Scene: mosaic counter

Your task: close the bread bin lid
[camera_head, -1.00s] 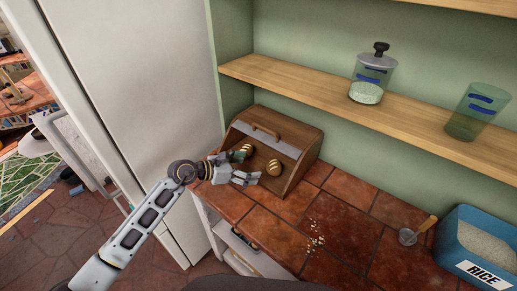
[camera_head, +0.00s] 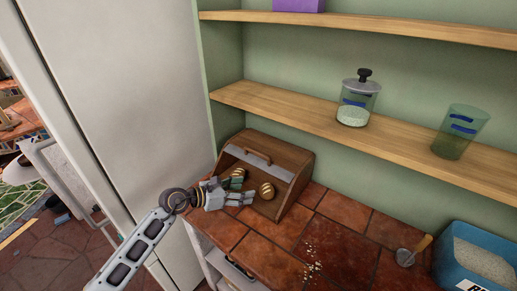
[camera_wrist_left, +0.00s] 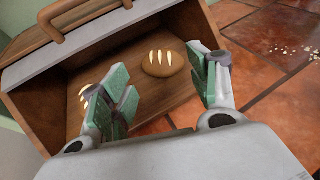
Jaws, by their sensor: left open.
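The wooden bread bin (camera_head: 296,165) stands on the tiled counter against the green wall, next to the fridge. Its lid (camera_head: 262,158), with a grey front strip and a wooden handle (camera_head: 258,154), is raised, so the front is open. Two scored loaves lie inside; the right loaf (camera_head: 267,190) shows clearly, and the left one is partly hidden by a finger. My left gripper (camera_head: 238,190) is open and empty at the bin's open front. In the left wrist view its fingers (camera_wrist_left: 165,95) are spread before the loaf (camera_wrist_left: 162,63), below the handle (camera_wrist_left: 75,15). My right gripper is not seen.
A wooden shelf (camera_head: 300,114) above the bin holds a lidded jar (camera_head: 355,108) and a green glass (camera_head: 460,132). A scoop (camera_head: 406,257) and a blue rice container (camera_head: 446,262) are at the right. Crumbs lie on the counter; tiles right of the bin are otherwise clear.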

